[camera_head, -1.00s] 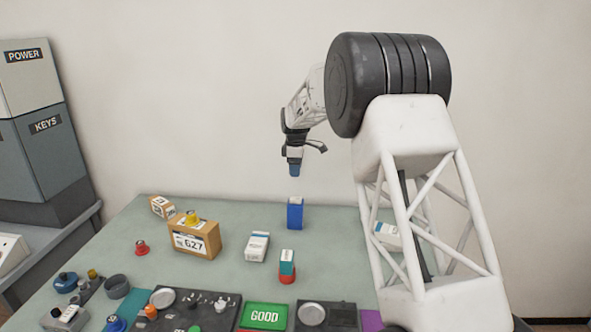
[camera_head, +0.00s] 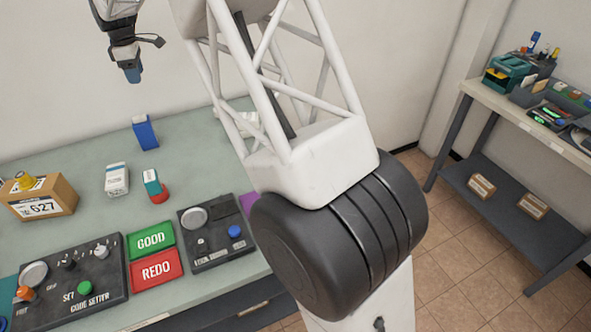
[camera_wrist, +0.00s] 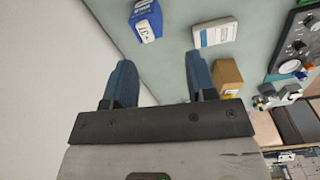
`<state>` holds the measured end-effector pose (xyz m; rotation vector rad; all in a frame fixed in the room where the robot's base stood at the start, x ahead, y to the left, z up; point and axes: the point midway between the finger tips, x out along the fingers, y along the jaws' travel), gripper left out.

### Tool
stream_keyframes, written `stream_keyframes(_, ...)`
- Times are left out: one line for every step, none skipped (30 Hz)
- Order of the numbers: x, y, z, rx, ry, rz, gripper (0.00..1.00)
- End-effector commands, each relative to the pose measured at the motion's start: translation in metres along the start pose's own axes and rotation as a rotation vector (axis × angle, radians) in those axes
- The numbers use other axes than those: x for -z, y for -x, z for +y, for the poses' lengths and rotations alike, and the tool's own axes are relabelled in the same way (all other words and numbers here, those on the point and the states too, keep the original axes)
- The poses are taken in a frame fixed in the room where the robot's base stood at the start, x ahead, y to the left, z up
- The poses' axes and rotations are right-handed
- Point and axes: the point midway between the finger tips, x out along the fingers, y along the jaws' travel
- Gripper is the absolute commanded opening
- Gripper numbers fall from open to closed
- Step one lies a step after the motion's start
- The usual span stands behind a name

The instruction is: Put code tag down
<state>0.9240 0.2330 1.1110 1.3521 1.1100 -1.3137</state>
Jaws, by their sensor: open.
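My gripper (camera_head: 133,74) is in the air above the back of the table. In the wrist view its two blue fingers (camera_wrist: 161,78) are apart with nothing between them. I cannot tell for sure which thing is the code tag. A blue block (camera_head: 145,132) stands below the gripper near the table's back edge; the wrist view shows a labelled face on it (camera_wrist: 146,24). A white, blue-marked box (camera_head: 116,179) stands nearer, and shows in the wrist view (camera_wrist: 214,33). A teal and white block (camera_head: 152,183) sits at a red round piece (camera_head: 161,194).
A cardboard box marked 627 (camera_head: 48,205) carries a yellow piece. Control panels (camera_head: 75,275) and green GOOD (camera_head: 151,240) and red REDO (camera_head: 156,269) plates line the front. A side bench (camera_head: 540,131) stands right. The table's middle has free room.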

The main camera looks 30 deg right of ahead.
Motion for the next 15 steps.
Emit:
stream_keyframes(-0.011, 0.011, -0.01, -0.006, -0.029, 0.002, 0.52)
stream_keyframes(-0.017, 0.016, -0.015, -0.008, -0.047, 0.003, 0.52)
stream_keyframes(-0.025, 0.022, -0.023, -0.011, -0.071, 0.004, 0.52)
stream_keyframes(-0.03, 0.026, -0.028, -0.013, -0.088, 0.005, 0.52)
stream_keyframes(-0.036, 0.031, -0.034, -0.016, -0.107, 0.007, 0.52)
stream_keyframes(-0.043, 0.036, -0.042, -0.019, -0.13, 0.008, 0.52)
stream_keyframes(-0.049, 0.041, -0.048, -0.022, -0.149, 0.01, 0.52)
stream_keyframes(-0.055, 0.044, -0.053, -0.024, -0.167, 0.01, 0.52)
stream_keyframes(-0.062, 0.05, -0.061, -0.028, -0.192, 0.013, 0.52)
stream_keyframes(-0.068, 0.053, -0.068, -0.029, -0.209, 0.013, 0.52)
stream_keyframes(-0.073, 0.058, -0.074, -0.033, -0.227, 0.015, 0.52)
stream_keyframes(-0.08, 0.062, -0.082, -0.035, -0.25, 0.016, 0.52)
stream_keyframes(-0.086, 0.066, -0.088, -0.038, -0.269, 0.018, 0.52)
stream_keyframes(-0.091, 0.069, -0.095, -0.039, -0.286, 0.019, 0.52)
stream_keyframes(-0.098, 0.074, -0.104, -0.043, -0.31, 0.021, 0.52)
